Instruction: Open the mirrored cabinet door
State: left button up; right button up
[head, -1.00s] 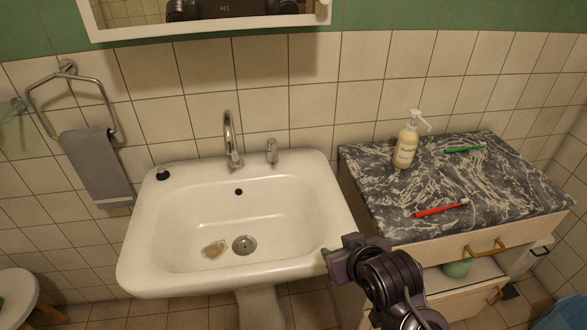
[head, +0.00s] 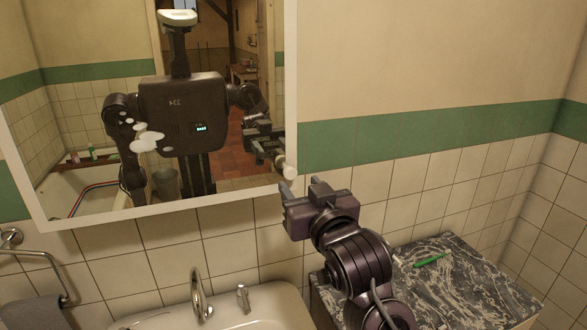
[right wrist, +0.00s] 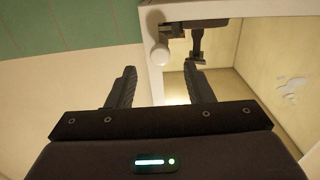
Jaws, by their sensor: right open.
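The mirrored cabinet door (head: 170,212) has a white frame and hangs on the wall above the sink. It looks shut. Its round white knob (head: 290,172) sticks out at the frame's lower right corner. My right gripper (head: 301,187) is open and empty, just below and beside the knob. In the right wrist view, the knob (right wrist: 160,53) lies ahead of the open right fingers (right wrist: 159,82), roughly between them and beyond their tips. No contact shows. My left gripper is not directly in view.
The sink with its tap (head: 198,295) is below the cabinet. A marble-topped counter (head: 455,285) with a green toothbrush (head: 431,259) stands at the lower right. A towel ring (head: 40,253) is at the left. The wall right of the cabinet is clear.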

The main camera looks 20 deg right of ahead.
aim_at(292, 175)
jog(key=w+p, duration=0.1)
jog(key=w, duration=0.3)
jog(key=shift+w+a, duration=0.1)
jog(key=shift+w, duration=0.15)
jog(key=shift+s, duration=0.1)
grip_shut()
